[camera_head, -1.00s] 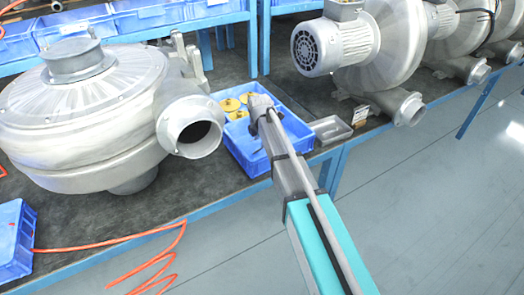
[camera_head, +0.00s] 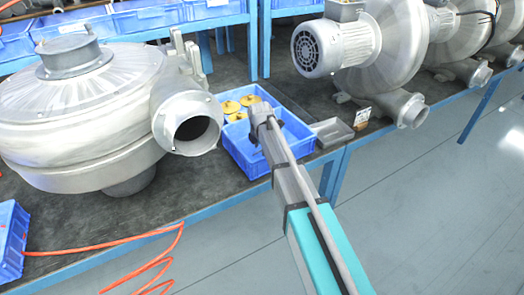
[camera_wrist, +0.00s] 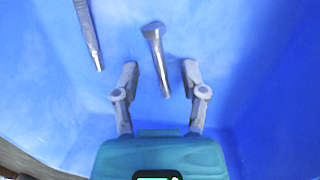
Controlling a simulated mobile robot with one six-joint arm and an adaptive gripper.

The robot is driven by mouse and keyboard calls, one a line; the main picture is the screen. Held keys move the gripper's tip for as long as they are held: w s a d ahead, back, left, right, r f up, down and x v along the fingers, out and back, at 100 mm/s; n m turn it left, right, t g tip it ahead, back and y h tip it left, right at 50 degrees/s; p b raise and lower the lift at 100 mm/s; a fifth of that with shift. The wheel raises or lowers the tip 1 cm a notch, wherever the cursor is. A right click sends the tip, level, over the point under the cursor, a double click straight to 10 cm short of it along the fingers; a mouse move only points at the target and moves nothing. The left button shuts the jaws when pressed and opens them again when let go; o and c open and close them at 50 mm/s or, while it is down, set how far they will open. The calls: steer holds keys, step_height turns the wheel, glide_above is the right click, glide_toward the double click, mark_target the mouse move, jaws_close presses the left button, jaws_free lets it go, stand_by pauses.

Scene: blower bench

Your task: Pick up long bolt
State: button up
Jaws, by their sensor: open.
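A metal bolt with a wide head (camera_wrist: 153,30) lies in the blue bin in the wrist view. Its shank points toward my gripper and its lower end shows between the fingertips. A second metal rod or bolt (camera_wrist: 89,36) lies to the left, cut off by the top edge, so I cannot tell which is longer. My gripper (camera_wrist: 160,68) is open, with one finger on each side of the first bolt and visible gaps to it. In the head view my gripper (camera_head: 259,128) is over the blue bin (camera_head: 240,155); the bolts are hidden there.
Yellow round parts (camera_head: 232,107) sit in the bin's back left. A large blower (camera_head: 75,115) stands close on the left, its outlet near the bin. A small grey tray (camera_head: 332,132) is to the right. An orange hose (camera_head: 100,245) lies at the front left.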

steer(key=shift+c, duration=0.2)
jaws_close()
steer(key=shift+r, duration=0.2)
step_height(320, 180, up, 2)
steer(key=p, duration=0.2)
steer(key=shift+r+p, duration=0.1)
steer(key=shift+p, duration=0.2)
steer(key=s+d+r+p, duration=0.2)
steer(key=s+r+p, duration=0.3)
steer(key=s, duration=0.1)
steer(key=s+d+r+p, duration=0.2)
steer(key=s+r+p, duration=0.3)
steer(key=s, duration=0.2)
steer(key=shift+d+r, duration=0.2)
steer(key=shift+d, duration=0.1)
steer(key=shift+s, duration=0.1)
